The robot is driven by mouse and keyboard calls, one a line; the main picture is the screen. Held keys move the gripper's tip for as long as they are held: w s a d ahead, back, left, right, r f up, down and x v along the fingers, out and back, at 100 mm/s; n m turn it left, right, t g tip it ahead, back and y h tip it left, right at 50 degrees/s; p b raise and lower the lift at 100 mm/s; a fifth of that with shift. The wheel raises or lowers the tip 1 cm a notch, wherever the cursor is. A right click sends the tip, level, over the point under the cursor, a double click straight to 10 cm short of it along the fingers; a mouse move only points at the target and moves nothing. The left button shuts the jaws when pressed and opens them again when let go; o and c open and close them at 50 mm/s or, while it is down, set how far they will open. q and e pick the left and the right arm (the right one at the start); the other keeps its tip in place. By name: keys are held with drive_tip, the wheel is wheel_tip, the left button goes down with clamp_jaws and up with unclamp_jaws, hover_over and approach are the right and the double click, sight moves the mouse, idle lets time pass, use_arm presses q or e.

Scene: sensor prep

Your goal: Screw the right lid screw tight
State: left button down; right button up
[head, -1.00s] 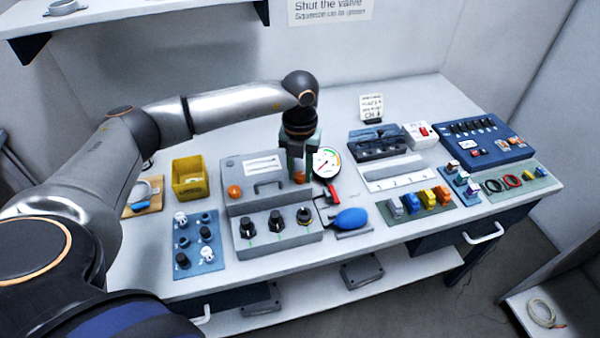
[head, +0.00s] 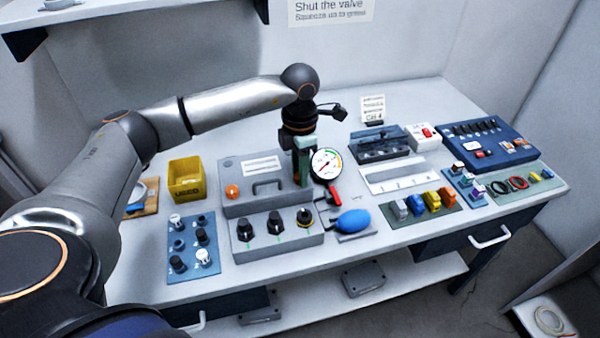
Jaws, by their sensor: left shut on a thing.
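The grey box (head: 245,207) stands mid-table with a handle and a white label on its lid. The orange left lid screw (head: 232,191) shows at the lid's left end. My left gripper (head: 302,178) points down at the lid's right end, where the right lid screw sits. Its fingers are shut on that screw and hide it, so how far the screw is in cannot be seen. My right gripper is out of view.
A pressure gauge (head: 326,164) with a red valve lever (head: 335,194) and a blue bulb (head: 352,221) stands close right of the gripper. A panel with black knobs (head: 276,240) lies in front of the box. A yellow bin (head: 186,178) stands to the left.

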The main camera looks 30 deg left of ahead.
use_arm(q)
drive_tip(key=m+b, duration=0.1)
drive_tip(key=m, duration=0.3)
drive_tip(key=shift+m, duration=0.3)
drive_tip(key=m+b, duration=0.1)
drive_tip(key=m, duration=0.3)
drive_tip(key=shift+m+b, duration=0.3)
drive_tip(key=shift+m, duration=1.3)
drive_tip(key=c, duration=0.6)
unclamp_jaws()
